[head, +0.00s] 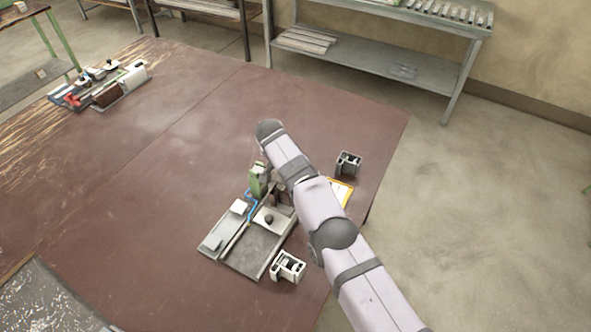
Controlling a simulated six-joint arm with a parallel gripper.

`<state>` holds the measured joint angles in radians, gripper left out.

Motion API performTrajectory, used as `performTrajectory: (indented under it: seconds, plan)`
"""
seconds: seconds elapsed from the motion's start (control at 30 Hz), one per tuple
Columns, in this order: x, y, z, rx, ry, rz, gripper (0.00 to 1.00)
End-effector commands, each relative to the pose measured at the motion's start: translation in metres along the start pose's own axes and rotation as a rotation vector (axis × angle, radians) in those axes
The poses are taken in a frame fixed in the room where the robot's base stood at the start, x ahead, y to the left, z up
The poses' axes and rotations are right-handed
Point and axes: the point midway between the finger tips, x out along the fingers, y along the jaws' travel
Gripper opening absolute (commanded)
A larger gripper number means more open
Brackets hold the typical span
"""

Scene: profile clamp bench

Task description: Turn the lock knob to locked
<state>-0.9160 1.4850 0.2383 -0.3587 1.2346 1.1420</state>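A clamp fixture on a grey base plate (262,251) sits on the brown table, left of my arm. A small dark knob (268,219) stands on a pale plate of this fixture; it looks like the lock knob, but it is too small to tell which way it is turned. A green block (258,180) stands at the fixture's back end. My arm reaches over the fixture's far right side. Dark parts (279,194) under my arm, close behind the knob, may be my gripper. My arm covers much of that spot, and I cannot see the fingertips clearly.
A yellow-edged sheet (341,191) is partly hidden by my arm. A tray of tools (104,84) sits far left. The middle of the table is clear.

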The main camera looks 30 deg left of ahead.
Motion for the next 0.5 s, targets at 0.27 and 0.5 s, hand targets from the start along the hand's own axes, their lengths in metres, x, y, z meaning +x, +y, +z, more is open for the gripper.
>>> performTrajectory:
  seconds: [0.27,0.5]
  plan:
    - [-0.0006,-0.0001,0.0000,0.001,0.001,0.001,0.00]
    - [-0.0003,0.0003,0.0003,0.001,0.000,0.002,0.27]
